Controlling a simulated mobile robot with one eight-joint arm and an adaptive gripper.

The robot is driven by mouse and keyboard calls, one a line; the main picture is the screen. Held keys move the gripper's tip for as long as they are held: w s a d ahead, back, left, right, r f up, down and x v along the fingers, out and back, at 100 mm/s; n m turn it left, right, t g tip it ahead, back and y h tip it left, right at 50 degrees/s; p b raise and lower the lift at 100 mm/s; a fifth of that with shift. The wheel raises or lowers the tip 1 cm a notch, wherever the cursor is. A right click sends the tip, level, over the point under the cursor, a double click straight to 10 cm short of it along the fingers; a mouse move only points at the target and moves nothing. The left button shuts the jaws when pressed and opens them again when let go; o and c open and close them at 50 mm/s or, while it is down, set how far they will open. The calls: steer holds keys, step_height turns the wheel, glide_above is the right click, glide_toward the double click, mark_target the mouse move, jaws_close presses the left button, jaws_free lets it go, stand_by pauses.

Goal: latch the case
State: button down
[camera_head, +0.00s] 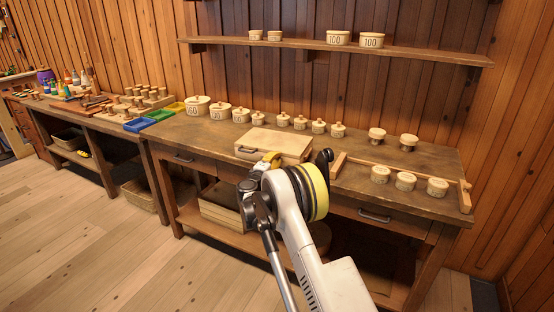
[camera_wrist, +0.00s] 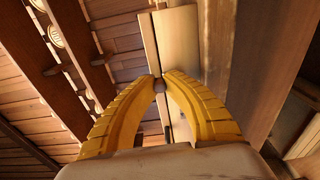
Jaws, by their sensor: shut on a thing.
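The pale wooden case (camera_head: 275,141) lies flat on the bench, its lid looking down. A dark fitting (camera_head: 245,151) shows on its front left. My gripper (camera_head: 272,157) is at the case's front edge, partly hidden by my arm. In the wrist view, the yellow fingers of my gripper (camera_wrist: 160,82) close together at their tips on a small dark part, seemingly the case's latch. The case's pale side (camera_wrist: 178,45) lies just beyond the tips. Whether the latch is fastened cannot be told.
Lidded round boxes (camera_head: 197,106) and small spools stand behind the case on the bench (camera_head: 420,165). A wooden rail (camera_head: 400,168) and more round boxes are at the right. Blue and green trays (camera_head: 158,116) are at the left. A shelf (camera_head: 300,42) hangs above.

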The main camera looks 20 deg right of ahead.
steer(key=c, duration=1.7)
jaws_free()
steer(key=shift+o, duration=0.2)
steer(key=shift+a, duration=0.1)
steer(key=v, duration=1.2)
steer(key=shift+r, duration=0.1)
